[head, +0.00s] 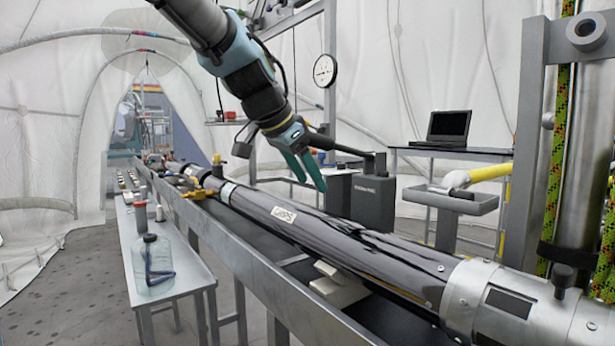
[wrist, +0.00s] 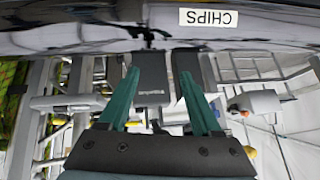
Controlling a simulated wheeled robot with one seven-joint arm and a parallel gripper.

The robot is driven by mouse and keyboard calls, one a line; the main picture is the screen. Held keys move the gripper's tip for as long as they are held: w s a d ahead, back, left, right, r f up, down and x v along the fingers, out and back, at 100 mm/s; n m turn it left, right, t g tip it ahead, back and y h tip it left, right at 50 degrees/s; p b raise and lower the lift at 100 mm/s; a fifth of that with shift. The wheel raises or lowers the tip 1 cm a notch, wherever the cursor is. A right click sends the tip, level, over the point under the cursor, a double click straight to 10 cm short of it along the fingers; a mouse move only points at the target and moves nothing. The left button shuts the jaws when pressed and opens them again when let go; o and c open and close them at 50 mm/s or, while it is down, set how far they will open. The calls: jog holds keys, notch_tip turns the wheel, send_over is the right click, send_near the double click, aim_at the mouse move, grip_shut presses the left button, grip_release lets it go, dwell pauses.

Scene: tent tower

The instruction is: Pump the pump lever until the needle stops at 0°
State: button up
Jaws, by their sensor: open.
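The pump (head: 372,200) is a dark grey box behind the long tube. Its dark lever (head: 345,149) runs from the top of the box leftward and passes behind my gripper, where part of it is hidden. My gripper (head: 307,172) has teal fingers, open and pointing down, above the tube and left of the box. I see nothing held between them. In the wrist view the open fingers (wrist: 160,100) frame the labelled pump box (wrist: 152,85). Contact with the lever cannot be told. The round white gauge (head: 325,70) hangs on a post behind; its needle is too small to read.
A long grey tube (head: 330,232) labelled CHIPS lies across the foreground on a rail bench. A side bench (head: 185,290) carries a glass jar (head: 152,265). A laptop (head: 448,127) stands on a table at the back right. A metal frame with ropes stands at the right.

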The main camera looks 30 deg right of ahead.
jog(key=v, duration=1)
jog(key=shift+a+r, duration=0.2)
jog(key=shift+r, duration=0.1)
jog(key=shift+s, duration=0.1)
jog(key=w+a+f+n+y, duration=0.2)
jog(key=w+a+f+n, duration=0.15)
jog(key=a+f, duration=0.5)
jog(key=w+a+f+n+y, duration=0.25)
jog(key=a+f+n, duration=0.3)
jog(key=f, duration=0.65)
jog(key=s+a+f+n+g+y, duration=0.1)
jog(key=s+a+f+n, duration=0.2)
jog(key=a+f, duration=0.4)
jog(key=s+a+f+n+y, duration=0.1)
jog(key=s+a+f+n, duration=0.25)
jog(key=a+f, duration=0.35)
notch_tip(320, 180, up, 12)
jog(key=p, duration=1.2)
jog(key=shift+m, duration=0.25)
